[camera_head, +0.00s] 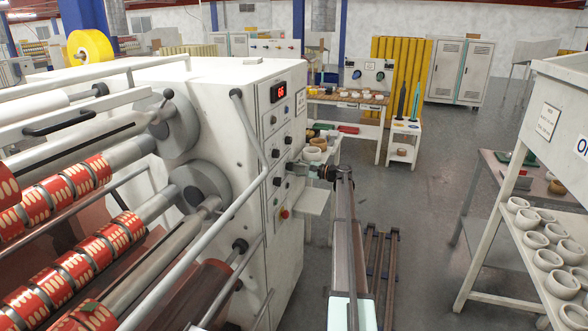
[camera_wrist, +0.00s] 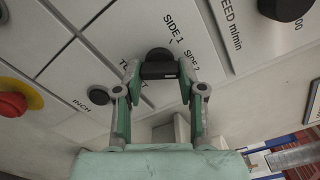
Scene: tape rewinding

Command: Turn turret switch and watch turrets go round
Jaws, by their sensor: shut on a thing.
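The turret switch (camera_wrist: 158,56) is a black knob on the white panel, with the labels SIDE 1 and SIDE 2 beside it in the wrist view. My gripper (camera_wrist: 160,72) has its two fingers on either side of this knob and is shut on it. In the head view my gripper (camera_head: 316,170) reaches the front of the white machine (camera_head: 270,130), and the switch is hidden there. Two grey turret discs (camera_head: 170,122) (camera_head: 200,187) stand on the machine's left side, near rollers holding red tape rolls (camera_head: 75,190).
A red emergency button on a yellow ring (camera_wrist: 14,103), a small black INCH button (camera_wrist: 98,94) and a black speed knob (camera_wrist: 286,8) are nearby on the panel. A red display (camera_head: 278,91) reads 66. A shelf of white rings (camera_head: 548,255) stands right.

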